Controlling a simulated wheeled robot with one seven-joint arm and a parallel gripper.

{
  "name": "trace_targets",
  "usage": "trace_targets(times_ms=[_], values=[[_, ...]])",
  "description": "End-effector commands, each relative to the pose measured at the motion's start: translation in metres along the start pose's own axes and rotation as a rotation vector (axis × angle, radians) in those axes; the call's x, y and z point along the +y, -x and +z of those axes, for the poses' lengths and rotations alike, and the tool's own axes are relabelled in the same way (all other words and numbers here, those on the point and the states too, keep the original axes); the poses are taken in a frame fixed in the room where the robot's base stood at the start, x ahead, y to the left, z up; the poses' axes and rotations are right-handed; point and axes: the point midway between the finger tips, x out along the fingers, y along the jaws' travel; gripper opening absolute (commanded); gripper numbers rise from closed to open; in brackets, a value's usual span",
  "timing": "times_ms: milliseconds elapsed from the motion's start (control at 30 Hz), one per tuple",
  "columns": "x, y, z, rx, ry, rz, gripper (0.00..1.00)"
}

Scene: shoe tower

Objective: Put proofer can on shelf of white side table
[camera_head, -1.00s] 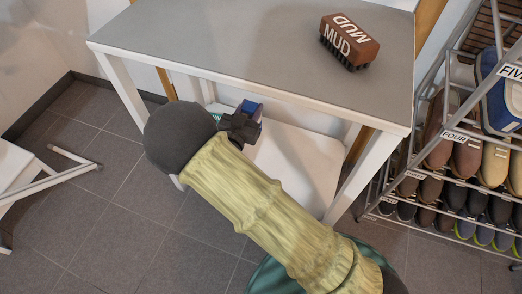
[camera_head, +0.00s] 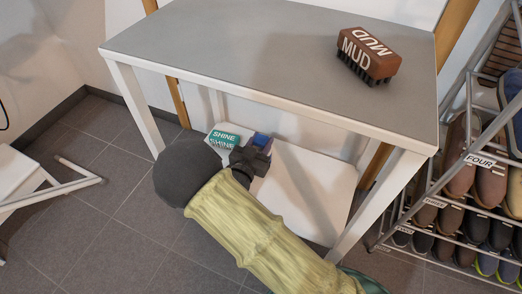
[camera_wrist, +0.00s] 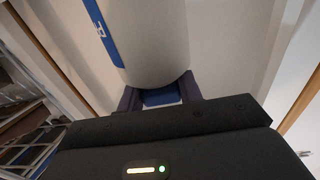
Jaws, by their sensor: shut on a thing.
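The white side table has a grey top (camera_head: 230,50) and a lower white shelf (camera_head: 310,190). My gripper (camera_head: 257,150) reaches under the tabletop at the front, over the left part of this shelf. It is shut on the proofer can, whose blue part (camera_head: 262,140) shows just beyond the fingers. In the wrist view the can (camera_wrist: 155,45) is a pale cylinder with a blue label, directly ahead of the fingers (camera_wrist: 160,98). My wrist and arm hide most of the can in the head view. I cannot tell whether its base touches the shelf.
A teal-and-white SHINE box (camera_head: 222,138) is at the shelf's left, close beside my gripper. A brown MUD brush (camera_head: 367,60) lies on the tabletop. The front right table leg (camera_head: 375,205) and a shoe rack (camera_head: 455,190) stand to the right. The shelf's right part is clear.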

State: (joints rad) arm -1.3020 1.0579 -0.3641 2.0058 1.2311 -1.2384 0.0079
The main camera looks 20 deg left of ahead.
Motion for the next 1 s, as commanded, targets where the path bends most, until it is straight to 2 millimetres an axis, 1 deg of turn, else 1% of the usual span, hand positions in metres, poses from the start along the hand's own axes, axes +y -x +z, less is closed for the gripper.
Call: trace_targets(times_ms=[200,300,600,733,767,800,867,1000], values=[[0.0,0.0,0.028,0.002,0.002,0.0,0.0],[0.0,0.0,0.037,0.002,0.0,0.0,0.0],[0.0,0.0,0.036,0.002,-0.001,0.0,0.0],[0.0,0.0,0.04,0.002,0.0,0.0,0.0],[0.0,0.0,0.04,0.0,0.0,0.0,0.39],[0.0,0.0,0.04,0.0,0.0,0.0,0.47],[0.0,0.0,0.04,0.0,0.0,0.0,0.57],[0.0,0.0,0.04,0.0,0.001,0.0,0.57]])
